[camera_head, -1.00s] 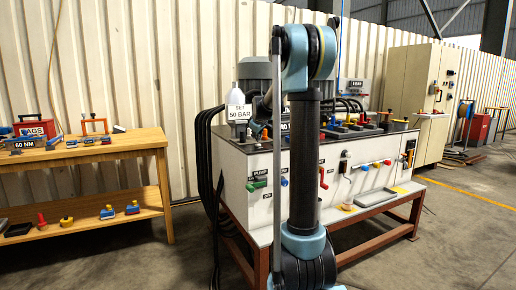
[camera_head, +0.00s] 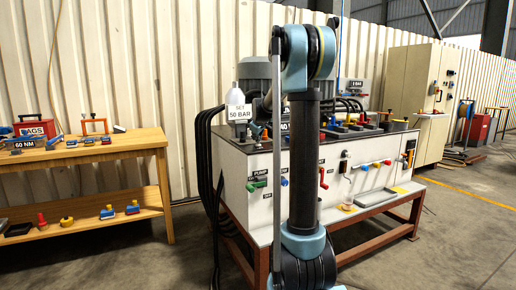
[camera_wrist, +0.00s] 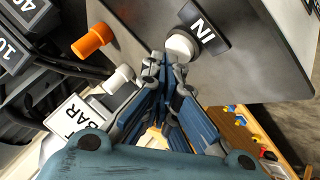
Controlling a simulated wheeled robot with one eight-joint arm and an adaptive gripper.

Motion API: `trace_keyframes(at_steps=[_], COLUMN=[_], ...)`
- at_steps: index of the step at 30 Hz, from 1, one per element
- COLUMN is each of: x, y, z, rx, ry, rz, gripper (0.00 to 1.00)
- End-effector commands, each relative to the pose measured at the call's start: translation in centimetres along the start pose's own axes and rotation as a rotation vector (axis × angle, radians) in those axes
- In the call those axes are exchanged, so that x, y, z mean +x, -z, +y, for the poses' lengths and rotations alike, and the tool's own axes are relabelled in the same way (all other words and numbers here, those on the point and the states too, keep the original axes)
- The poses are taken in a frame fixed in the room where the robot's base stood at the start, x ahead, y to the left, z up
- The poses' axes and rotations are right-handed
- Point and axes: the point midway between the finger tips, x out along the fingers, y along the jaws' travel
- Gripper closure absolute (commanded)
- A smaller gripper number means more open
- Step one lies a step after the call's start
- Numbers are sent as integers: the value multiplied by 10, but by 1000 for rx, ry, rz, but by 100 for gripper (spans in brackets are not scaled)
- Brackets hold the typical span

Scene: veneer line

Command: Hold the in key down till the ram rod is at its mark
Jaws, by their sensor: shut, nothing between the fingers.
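The in key is a pale round button (camera_wrist: 180,46) next to a black label reading IN, on a dark grey panel in the wrist view. My gripper (camera_wrist: 162,62) is shut and empty, its grey fingertips together right at the lower left edge of the key. I cannot tell whether they touch it or whether it is pressed. In the head view my arm stands in front of the hydraulic bench (camera_head: 350,170) and my gripper does not show. I cannot make out the ram rod or its mark in either view.
An orange knob (camera_wrist: 92,40) and a white knob (camera_wrist: 120,78) stand left of my fingers in the wrist view. The SET 50 BAR sign (camera_head: 240,112) is on the bench's left end.

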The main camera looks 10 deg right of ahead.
Motion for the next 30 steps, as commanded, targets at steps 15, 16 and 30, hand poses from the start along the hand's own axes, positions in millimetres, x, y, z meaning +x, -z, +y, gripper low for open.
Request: trace_keyframes(at_steps=[15,16,30], x=[2,3,6], y=[-2,-2,-4], z=[-2,-2,-4], rx=[0,0,0], ry=[0,0,0], rz=[0,0,0], gripper=[100,100,100])
